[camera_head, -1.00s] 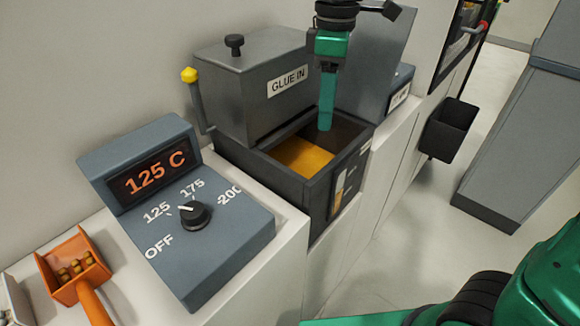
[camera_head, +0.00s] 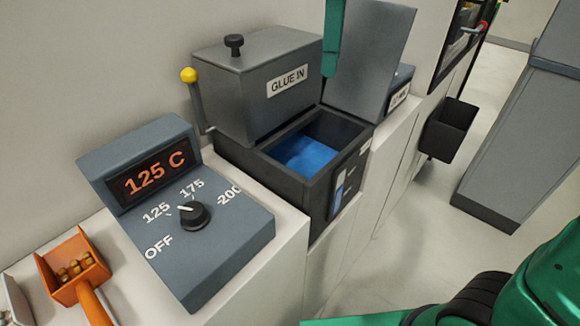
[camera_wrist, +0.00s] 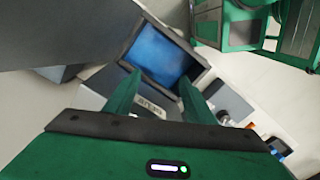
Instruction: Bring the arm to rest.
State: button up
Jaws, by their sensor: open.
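My gripper (camera_head: 333,42) shows in the head view only as a green finger at the top edge, above the glue pot (camera_head: 283,172). In the wrist view my gripper (camera_wrist: 158,93) has its two green fingers spread apart, with nothing between them. The pot is a dark open box with blue contents (camera_head: 307,156), and it also shows ahead of the fingers in the wrist view (camera_wrist: 165,55). The finger is clear of the pot. The rest of the arm's end is out of the head view.
A grey "GLUE IN" box (camera_head: 245,100) and an upright grey lid (camera_head: 372,60) stand beside the pot. A control box (camera_head: 215,245) reads 125 C. An orange scoop (camera_head: 60,290) with small pellets lies at lower left. A black bin (camera_head: 447,130) hangs at right.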

dwell(0.3)
jog(key=s+d+f+m, duration=0.3)
jog(key=d+f+m, duration=0.2)
jog(key=d, duration=0.5)
jog(key=s+d+f+m, duration=0.4)
jog(key=d+f+m, duration=0.15)
jog(key=d, duration=0.45)
jog(key=s+d+f+m, duration=0.5)
jog(key=s+f, duration=0.1)
jog(key=s, duration=0.1)
jog(key=s+d+f+m, duration=0.5)
jog(key=s+f, duration=0.1)
jog(key=s, duration=0.2)
jog(key=shift+f, duration=0.15)
jog(key=shift+a+m, duration=0.1)
jog(key=shift+m, duration=0.15)
jog(key=shift+w+f, duration=0.2)
jog(key=shift+w, duration=0.35)
